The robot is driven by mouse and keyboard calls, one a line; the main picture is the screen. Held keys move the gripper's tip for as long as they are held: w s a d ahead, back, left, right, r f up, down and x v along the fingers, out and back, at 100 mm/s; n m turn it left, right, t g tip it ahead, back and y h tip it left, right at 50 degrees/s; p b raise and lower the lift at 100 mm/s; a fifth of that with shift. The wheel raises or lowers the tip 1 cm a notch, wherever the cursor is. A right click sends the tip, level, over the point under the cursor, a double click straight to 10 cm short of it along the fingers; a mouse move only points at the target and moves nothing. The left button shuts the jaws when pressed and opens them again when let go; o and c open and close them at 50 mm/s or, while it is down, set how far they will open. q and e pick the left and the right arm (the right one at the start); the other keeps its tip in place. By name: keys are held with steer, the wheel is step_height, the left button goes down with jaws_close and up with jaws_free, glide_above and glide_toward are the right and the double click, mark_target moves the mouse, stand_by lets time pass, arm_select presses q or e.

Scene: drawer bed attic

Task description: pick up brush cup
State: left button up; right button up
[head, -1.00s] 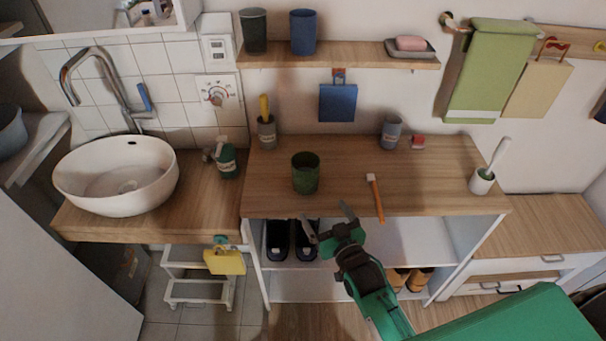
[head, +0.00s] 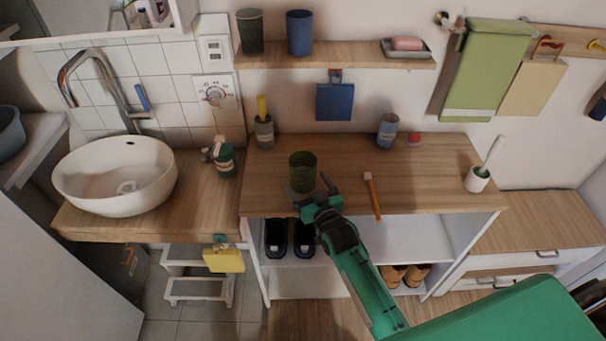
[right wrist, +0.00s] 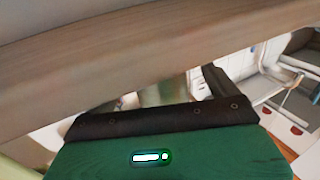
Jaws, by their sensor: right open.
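An empty-looking dark green cup (head: 302,172) stands upright near the front edge of the wooden counter. My right gripper (head: 308,187) is open just in front of it, its fingers at about the cup's lower part. I cannot tell whether they touch it. In the right wrist view a blurred greenish shape (right wrist: 163,92) shows beyond the dark gripper parts. Other cups with brush-like things stand on the counter: a grey one with a yellow handle (head: 264,132) at the back left, and a white one with a white handle (head: 477,179) at the right. My left gripper is out of view.
An orange-handled tool (head: 372,196) lies at the counter's front edge, right of my gripper. A blue-grey cup (head: 387,131) and a small red block (head: 414,139) stand at the back. A white basin (head: 116,176) is at the left. The counter's middle right is clear.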

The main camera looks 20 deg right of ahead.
mark_target(307, 181)
steer(key=w, duration=0.4)
steer(key=shift+w+r+p, duration=0.1)
steer(key=shift+w+p, duration=0.05)
steer(key=shift+p, duration=0.25)
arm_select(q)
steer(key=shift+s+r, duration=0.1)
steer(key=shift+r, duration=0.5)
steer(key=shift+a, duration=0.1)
arm_select(e)
steer(key=c, duration=1.2)
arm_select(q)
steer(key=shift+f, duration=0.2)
arm_select(e)
steer(key=shift+a+r, duration=0.1)
steer(key=shift+r, duration=0.1)
